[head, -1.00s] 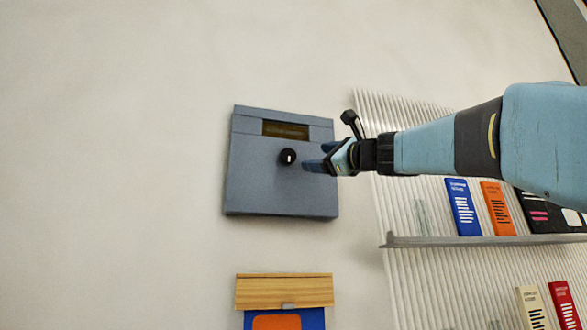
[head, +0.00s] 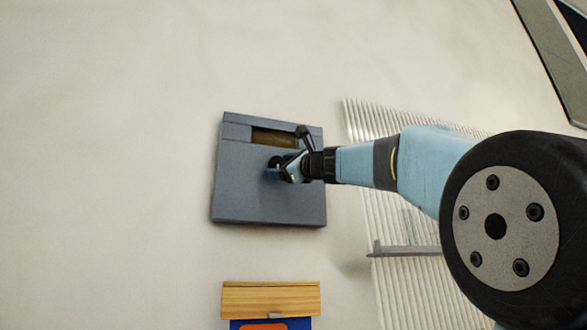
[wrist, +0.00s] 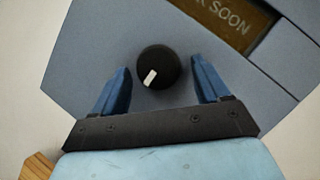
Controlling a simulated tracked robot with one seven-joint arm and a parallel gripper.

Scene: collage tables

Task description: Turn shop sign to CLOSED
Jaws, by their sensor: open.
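The shop sign (head: 262,205) is a blue-grey box on the white wall, with a dark window (head: 272,137) in its upper part. In the wrist view the window (wrist: 232,20) shows gold letters, of which "K SOON" can be read; the rest is cut off. A round black knob (wrist: 160,68) with a white mark sits on the sign's face, its mark pointing down and slightly left. My gripper (wrist: 161,80) is open, with one blue finger on each side of the knob and a visible gap to both. In the head view my gripper (head: 280,170) partly hides the knob.
Below the sign is a wooden piece (head: 270,300) above a blue and orange item. To the right a white ribbed panel (head: 385,285) carries a grey shelf (head: 405,251), partly behind my arm. The wall left of the sign is clear.

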